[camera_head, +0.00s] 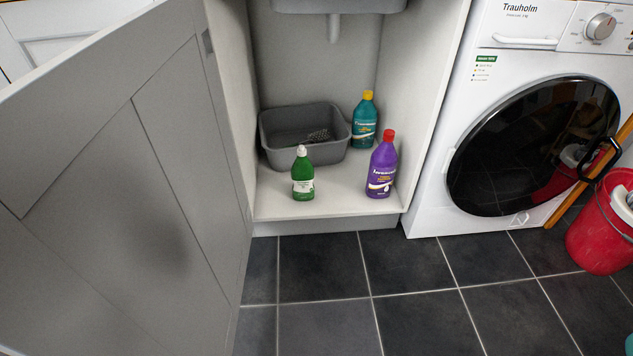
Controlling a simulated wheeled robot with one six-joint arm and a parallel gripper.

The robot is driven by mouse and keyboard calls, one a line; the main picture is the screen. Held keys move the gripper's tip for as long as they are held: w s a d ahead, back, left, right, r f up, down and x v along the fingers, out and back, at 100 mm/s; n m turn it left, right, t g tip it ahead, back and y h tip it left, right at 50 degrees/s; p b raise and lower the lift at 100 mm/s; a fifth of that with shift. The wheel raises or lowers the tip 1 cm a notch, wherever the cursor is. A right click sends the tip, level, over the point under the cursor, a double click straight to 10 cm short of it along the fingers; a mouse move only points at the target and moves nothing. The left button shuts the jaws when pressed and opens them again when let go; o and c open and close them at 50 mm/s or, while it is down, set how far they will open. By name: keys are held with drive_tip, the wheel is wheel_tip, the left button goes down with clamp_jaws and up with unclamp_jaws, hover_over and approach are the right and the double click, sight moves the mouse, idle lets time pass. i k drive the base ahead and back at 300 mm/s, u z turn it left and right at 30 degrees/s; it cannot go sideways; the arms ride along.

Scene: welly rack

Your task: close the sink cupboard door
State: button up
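The sink cupboard door (120,190) is a grey panelled door. It stands wide open at the left, swung out towards me, and fills the left side of the view. A hinge shows near the cupboard's left wall. The open sink cupboard (330,207) shows its pale floor and inner walls. A grey basin (278,147), a green bottle with a white cap (303,178), a purple bottle with a red cap (381,170) and a teal bottle with a yellow cap (364,125) stand inside it. My gripper is not in view.
A white washing machine (445,205) stands right of the cupboard, its round dark door shut. A red bucket (600,235) is at the far right, near a wooden piece (567,208). The dark tiled floor (410,305) in front is clear.

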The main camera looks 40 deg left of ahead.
sight(127, 227)
drive_tip(key=z, duration=0.8)
drive_tip(key=k, duration=0.95)
drive_tip(key=u, duration=2.1)
